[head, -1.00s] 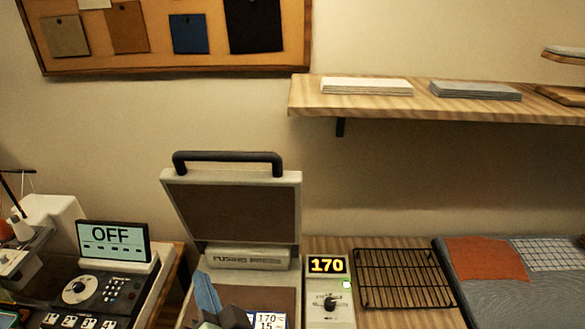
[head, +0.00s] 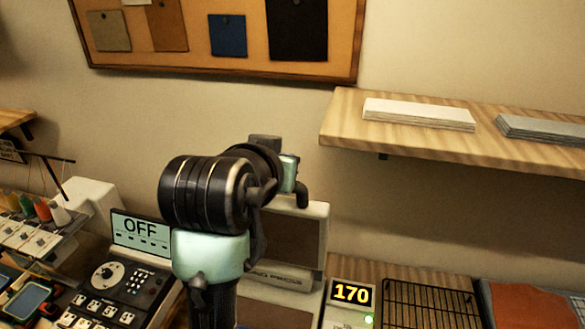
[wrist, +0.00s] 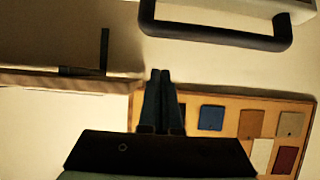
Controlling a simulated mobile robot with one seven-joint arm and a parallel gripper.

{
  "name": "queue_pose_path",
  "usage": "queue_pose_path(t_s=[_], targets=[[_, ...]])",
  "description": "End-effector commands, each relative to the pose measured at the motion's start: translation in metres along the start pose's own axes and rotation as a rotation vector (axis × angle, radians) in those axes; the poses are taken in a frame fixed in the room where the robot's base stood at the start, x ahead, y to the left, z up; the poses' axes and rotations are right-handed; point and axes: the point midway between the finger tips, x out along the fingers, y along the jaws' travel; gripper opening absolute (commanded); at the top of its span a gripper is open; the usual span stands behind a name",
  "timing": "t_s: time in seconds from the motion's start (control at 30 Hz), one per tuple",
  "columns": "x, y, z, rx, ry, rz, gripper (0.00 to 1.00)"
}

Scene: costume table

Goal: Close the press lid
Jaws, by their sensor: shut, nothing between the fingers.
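The press lid (head: 308,230) stands open, tilted up and back with its brown inner face showing. The black lid handle (head: 302,196) is mostly hidden behind my arm in the head view. In the wrist view the handle (wrist: 215,38) crosses the top of the picture. My gripper (wrist: 160,75) is shut and empty, its fingertips a little apart from the handle in that view. In the head view the fingers are hidden by my wrist and arm. The press's lower plate (head: 262,316) is partly covered by my arm.
The press control box (head: 350,293) shows 170, with a black wire rack (head: 428,305) to its right. A wooden shelf (head: 440,146) juts from the wall at upper right. A pinboard (head: 290,72) hangs behind. A machine with an OFF screen (head: 141,231) stands left.

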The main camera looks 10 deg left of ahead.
Motion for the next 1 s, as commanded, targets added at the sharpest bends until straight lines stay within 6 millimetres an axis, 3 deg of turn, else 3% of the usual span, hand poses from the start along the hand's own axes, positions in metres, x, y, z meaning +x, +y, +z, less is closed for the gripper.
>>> queue_pose_path(t_s=[0.33, 0.67, 1.0], targets=[[0.067, 0.0, -0.002, 0.001, -0.003, -0.001, 0.0], [0.046, 0.0, 0.026, 0.002, -0.001, -0.001, 0.0], [0.042, 0.0, 0.031, 0.003, 0.001, -0.001, 0.0]])
